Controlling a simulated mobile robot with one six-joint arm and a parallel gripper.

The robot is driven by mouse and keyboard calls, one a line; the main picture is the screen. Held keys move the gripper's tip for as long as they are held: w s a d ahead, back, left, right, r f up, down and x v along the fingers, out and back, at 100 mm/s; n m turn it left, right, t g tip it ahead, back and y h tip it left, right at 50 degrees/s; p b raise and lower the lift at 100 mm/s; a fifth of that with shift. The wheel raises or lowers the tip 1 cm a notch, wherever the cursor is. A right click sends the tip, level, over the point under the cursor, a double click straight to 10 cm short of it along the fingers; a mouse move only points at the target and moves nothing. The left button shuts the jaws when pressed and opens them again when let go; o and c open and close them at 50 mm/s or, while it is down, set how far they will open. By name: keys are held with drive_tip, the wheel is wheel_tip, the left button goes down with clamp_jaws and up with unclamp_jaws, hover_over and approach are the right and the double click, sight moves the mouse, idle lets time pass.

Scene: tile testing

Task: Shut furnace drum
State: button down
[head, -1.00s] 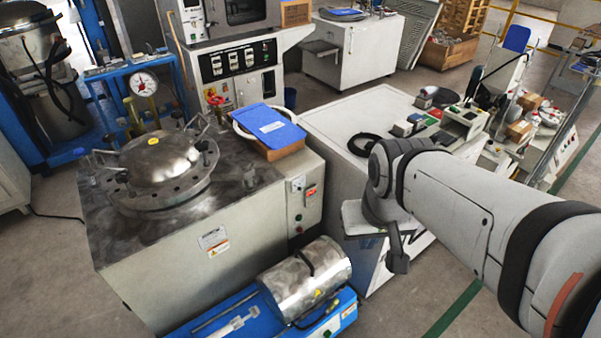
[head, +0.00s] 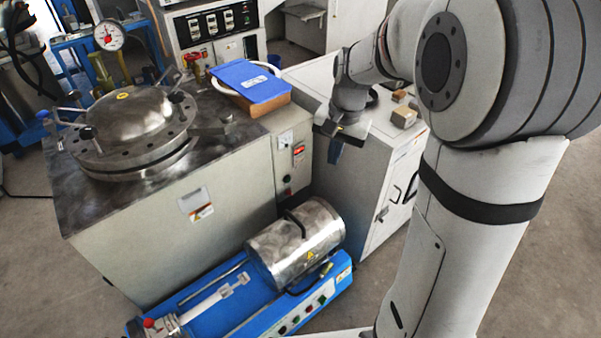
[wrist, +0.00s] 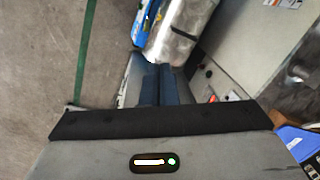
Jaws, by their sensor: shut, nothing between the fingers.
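The furnace drum (head: 290,248) is a shiny metal cylinder with a black handle and a yellow warning label. It lies on a long blue base (head: 230,318) on the floor, in front of the grey cabinet. I cannot tell from here how wide any gap between its halves is. My gripper (head: 334,155) points down above and behind the drum's right end, beside the white cabinet, apart from the drum. In the wrist view, the gripper's dark blue fingers (wrist: 160,72) are together and empty. The drum (wrist: 178,32) shows just beyond them.
A grey cabinet (head: 180,230) with a domed metal vessel (head: 130,120) stands behind the drum. A blue binder (head: 250,82) lies on its right side. The white cabinet (head: 385,165) is close beside my gripper. Floor at front left is clear.

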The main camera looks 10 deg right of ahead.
drive_tip(key=w+f+m+g+y+b, duration=0.1)
drive_tip(key=w+f+m+b, duration=0.15)
drive_tip(key=w+f, duration=0.35)
drive_tip(key=w+f+m+b, duration=0.1)
drive_tip(key=w+f+b, duration=0.2)
drive_tip(key=f, duration=0.6)
drive_tip(key=m+g+b, duration=0.1)
drive_tip(key=m+b, duration=0.1)
drive_tip(key=b, duration=0.2)
approach(306, 226)
drive_tip(key=b, duration=0.1)
drive_tip(key=f, duration=0.1)
drive_tip(key=d+f+b, duration=0.1)
drive_tip(key=shift+w+f+y+b, duration=0.2)
drive_tip(key=shift+w+y+b, duration=0.05)
drive_tip(key=shift+y+b, duration=0.1)
drive_tip(key=s+a, duration=0.1)
drive_tip(key=a, duration=0.1)
drive_tip(key=shift+s+a+f+b, duration=0.1)
drive_tip(key=shift+s+a+b, duration=0.2)
drive_tip(key=shift+s+b, duration=0.1)
drive_tip(key=shift+s+a, duration=0.15)
drive_tip(key=shift+a, duration=0.1)
